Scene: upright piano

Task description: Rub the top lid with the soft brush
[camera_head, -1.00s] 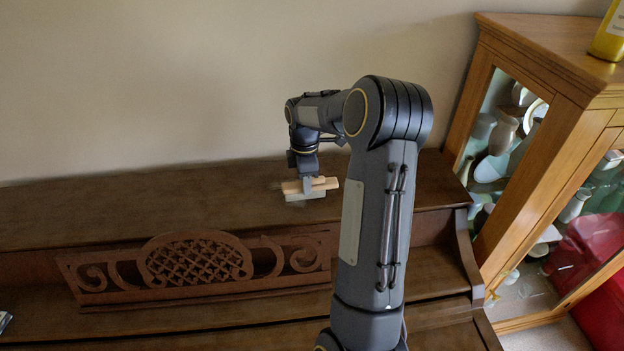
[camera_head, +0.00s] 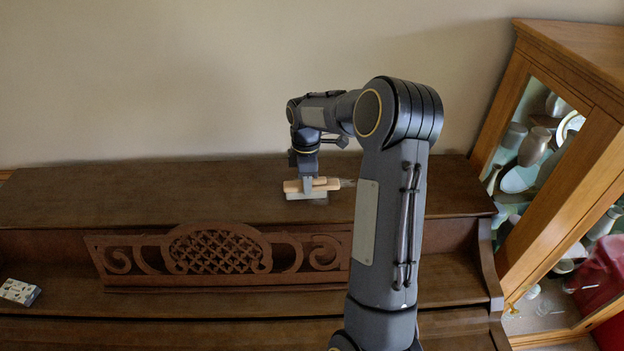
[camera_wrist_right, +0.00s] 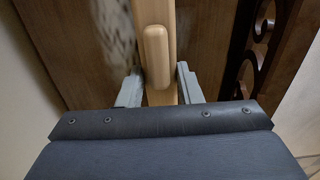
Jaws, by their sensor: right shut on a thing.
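The soft brush (camera_head: 322,185) has a pale wooden handle and light bristles underneath. My right gripper (camera_head: 307,186) is shut on its wooden handle. In the right wrist view the brush (camera_wrist_right: 155,50) runs between the two grey fingers of the gripper (camera_wrist_right: 159,88). The brush is at the surface of the piano's dark brown top lid (camera_head: 150,195), right of its middle; I cannot tell how firmly the bristles press. A faint greyish patch shows on the lid just right of the brush. My left gripper is not in view.
A carved fretwork panel (camera_head: 215,252) stands below the lid's front edge. A small patterned box (camera_head: 19,292) lies at the lower left. A glass-fronted wooden cabinet (camera_head: 575,110) stands to the right, and the wall (camera_head: 180,80) is behind. The lid's left part is clear.

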